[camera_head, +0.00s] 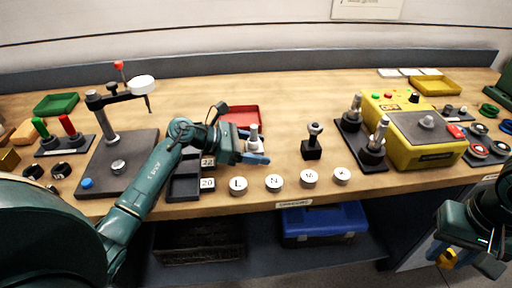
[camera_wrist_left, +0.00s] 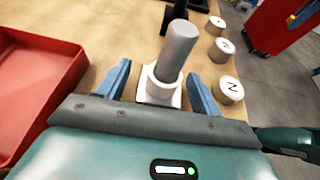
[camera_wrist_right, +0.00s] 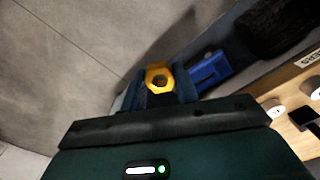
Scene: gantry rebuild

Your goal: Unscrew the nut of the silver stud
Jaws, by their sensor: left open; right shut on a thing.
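A grey-silver stud (camera_head: 254,133) stands upright on the bench, and it also shows in the left wrist view (camera_wrist_left: 178,50). A pale ring with a squarish base (camera_wrist_left: 160,90) surrounds its foot; I cannot tell whether the ring is a nut. My left gripper (camera_head: 257,156) is open, its blue fingers (camera_wrist_left: 160,80) on either side of the stud's foot, with gaps visible. My right gripper (camera_head: 446,254) is shut on a yellow hex nut (camera_wrist_right: 159,80), held off the bench's front edge over the floor.
White labelled discs (camera_head: 274,182) line the bench front. A black block with a stud (camera_head: 312,148) stands right of the left gripper. A red tray (camera_head: 240,116) lies behind it. A yellow machine box (camera_head: 415,150) and dark stud plate (camera_head: 372,165) stand further right. A blue bin (camera_head: 325,222) sits below.

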